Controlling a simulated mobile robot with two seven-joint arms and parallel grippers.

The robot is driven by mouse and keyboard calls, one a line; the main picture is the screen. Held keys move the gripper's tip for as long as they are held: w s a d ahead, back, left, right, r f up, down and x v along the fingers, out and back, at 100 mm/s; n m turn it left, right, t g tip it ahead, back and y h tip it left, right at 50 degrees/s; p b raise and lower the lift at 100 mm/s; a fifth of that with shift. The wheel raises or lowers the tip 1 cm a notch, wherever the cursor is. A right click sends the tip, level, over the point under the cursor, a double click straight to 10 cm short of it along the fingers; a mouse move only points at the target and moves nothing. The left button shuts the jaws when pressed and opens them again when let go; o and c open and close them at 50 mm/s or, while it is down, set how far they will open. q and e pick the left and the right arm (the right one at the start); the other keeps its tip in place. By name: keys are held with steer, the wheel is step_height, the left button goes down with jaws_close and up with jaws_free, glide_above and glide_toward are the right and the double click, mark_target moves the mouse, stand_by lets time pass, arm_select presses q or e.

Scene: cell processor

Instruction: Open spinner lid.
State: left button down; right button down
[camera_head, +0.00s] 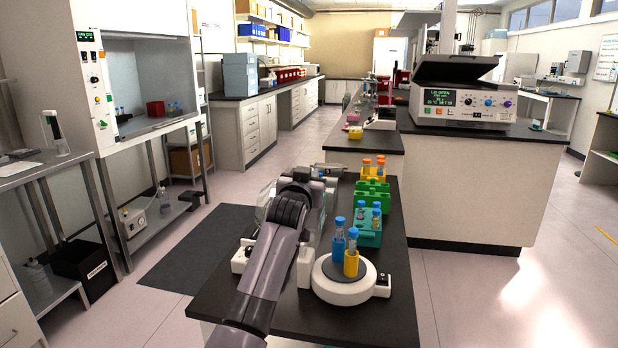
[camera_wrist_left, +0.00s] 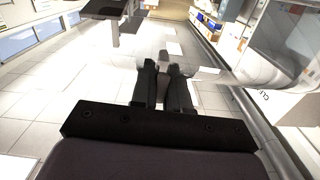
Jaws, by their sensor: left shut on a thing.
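The spinner is mostly hidden behind my left arm in the head view. Its white base (camera_head: 241,258) shows beside the arm, with parts of a clear lid (camera_head: 263,207) above it. In the left wrist view the curved clear lid (camera_wrist_left: 285,45) fills the upper right. My left gripper (camera_wrist_left: 164,68) has its dark fingers close together, shut on a blurred, pale translucent part that looks like the lid's edge or handle. The exact contact is hard to make out. In the head view the fingers are hidden by the arm. My right gripper is not in view.
A white round device (camera_head: 345,290) holding blue-capped tubes (camera_head: 351,262) stands right of the arm. Green tube racks (camera_head: 372,193) stand behind it. A large centrifuge (camera_head: 462,105) with its dark lid raised sits on the bench at right. The dark table's (camera_head: 390,325) front right is clear.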

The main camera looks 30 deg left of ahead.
arm_select(q)
steer(key=shift+a, duration=0.35)
steer(key=shift+s+f, duration=0.1)
steer(key=c, duration=1.2)
jaws_free()
steer(key=shift+s, duration=0.1)
steer(key=shift+b+v, duration=0.35)
steer(key=shift+v, duration=3.15)
